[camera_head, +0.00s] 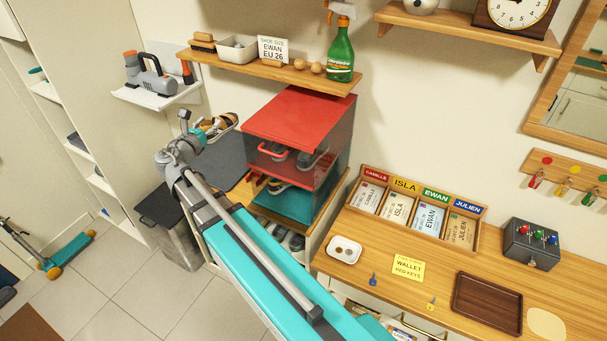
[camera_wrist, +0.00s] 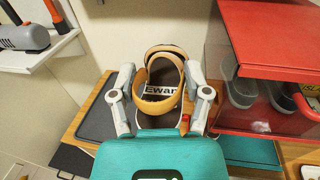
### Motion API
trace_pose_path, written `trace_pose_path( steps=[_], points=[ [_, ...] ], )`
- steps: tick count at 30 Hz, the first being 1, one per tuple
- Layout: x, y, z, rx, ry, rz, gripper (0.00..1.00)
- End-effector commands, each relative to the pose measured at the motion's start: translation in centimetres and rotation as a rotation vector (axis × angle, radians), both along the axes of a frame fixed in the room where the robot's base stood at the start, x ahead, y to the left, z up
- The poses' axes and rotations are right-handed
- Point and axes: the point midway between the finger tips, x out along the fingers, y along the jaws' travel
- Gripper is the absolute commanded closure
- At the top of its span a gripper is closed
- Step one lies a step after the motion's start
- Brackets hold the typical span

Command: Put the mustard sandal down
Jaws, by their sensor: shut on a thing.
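The mustard sandal (camera_wrist: 157,104) is between the two fingers of my gripper (camera_wrist: 160,92) in the wrist view, with a finger against each side. Its mustard straps arch over a dark insole with a white "Ewan" label. In the head view the sandal (camera_head: 222,124) shows at the tip of my gripper (camera_head: 203,124), left of the red cubby. It appears above a dark grey mat (camera_head: 225,160). I cannot tell how large the gap below it is. My arm hides part of the bench.
The red cubby (camera_head: 301,113) with shoes inside stands close on the right, above a teal one (camera_head: 290,201). A wooden shelf (camera_head: 265,68) with a green spray bottle (camera_head: 341,52) hangs above. A white wall shelf (camera_head: 160,97) holds a handheld vacuum (camera_head: 152,76) at left.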

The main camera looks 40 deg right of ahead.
Motion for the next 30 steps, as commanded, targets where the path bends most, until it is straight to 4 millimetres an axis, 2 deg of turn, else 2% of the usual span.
trace_pose_path(
  steps=[1,3,12,30],
  points=[
    [0.0,0.0,1.7,0.0,0.0,0.0,0.88],
    [0.0,0.0,2.8,0.0,0.0,0.0,0.88],
    [0.0,0.0,6.1,0.0,0.0,0.0,0.88],
    [0.0,0.0,6.6,0.0,0.0,0.0,0.88]
  ],
)
